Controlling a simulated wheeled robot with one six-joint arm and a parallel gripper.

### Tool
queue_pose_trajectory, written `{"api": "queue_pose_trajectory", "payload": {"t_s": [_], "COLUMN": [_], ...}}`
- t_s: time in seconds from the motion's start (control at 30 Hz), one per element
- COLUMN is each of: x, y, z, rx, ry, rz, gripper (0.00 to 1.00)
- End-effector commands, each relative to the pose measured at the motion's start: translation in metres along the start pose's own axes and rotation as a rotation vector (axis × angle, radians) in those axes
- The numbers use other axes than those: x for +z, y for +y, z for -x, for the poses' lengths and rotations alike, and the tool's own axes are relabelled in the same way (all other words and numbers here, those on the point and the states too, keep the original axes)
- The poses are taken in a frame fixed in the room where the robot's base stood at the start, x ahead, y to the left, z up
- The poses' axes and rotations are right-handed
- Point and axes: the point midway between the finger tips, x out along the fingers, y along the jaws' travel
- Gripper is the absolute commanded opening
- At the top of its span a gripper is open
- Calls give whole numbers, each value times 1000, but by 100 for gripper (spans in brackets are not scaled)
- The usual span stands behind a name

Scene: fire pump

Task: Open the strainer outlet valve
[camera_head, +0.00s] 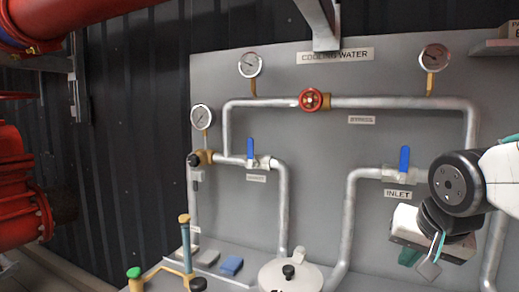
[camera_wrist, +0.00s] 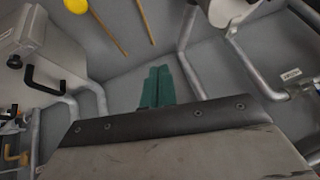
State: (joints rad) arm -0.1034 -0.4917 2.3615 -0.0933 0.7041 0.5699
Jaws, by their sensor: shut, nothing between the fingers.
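Two blue lever handles stand upright on the pipework in the head view. The left blue lever (camera_head: 250,148) is on a valve with a label (camera_head: 256,179) too small to read. The right blue lever (camera_head: 404,158) is on a valve above a label reading INLET (camera_head: 397,194). No readable label names the strainer outlet valve. My gripper (camera_head: 411,257) is low at the right, below the INLET label and away from the left lever. In the wrist view its teal fingers (camera_wrist: 157,86) are together with nothing between them.
A red handwheel (camera_head: 311,99) sits on the upper pipe by the BYPASS label. Several gauges (camera_head: 250,65) stand out from the panel. A white round lid (camera_head: 290,275) and a green-topped fitting (camera_head: 134,273) are low in front. Large red pipework (camera_head: 20,185) fills the left edge.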

Motion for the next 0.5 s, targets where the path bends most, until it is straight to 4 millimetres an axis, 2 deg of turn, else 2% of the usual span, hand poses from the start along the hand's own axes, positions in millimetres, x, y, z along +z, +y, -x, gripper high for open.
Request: {"api": "queue_pose_trajectory", "payload": {"t_s": [0.03, 0.1, 0.17, 0.2, 0.3, 0.4, 0.5], "x": [-35, -80, -114, -133, -168, -188, -196], "y": [-33, -79, -121, -149, -213, -264, -298], "z": [-14, -26, -34, -38, -45, -48, -48], "rx": [-65, -187, -313, -403, -629, -824, -965], "ry": [79, 185, 252, 283, 312, 293, 251], "rz": [-86, -226, -341, -412, -570, -693, -770], "gripper": [0, 0, 0, 0, 0, 0, 0]}}
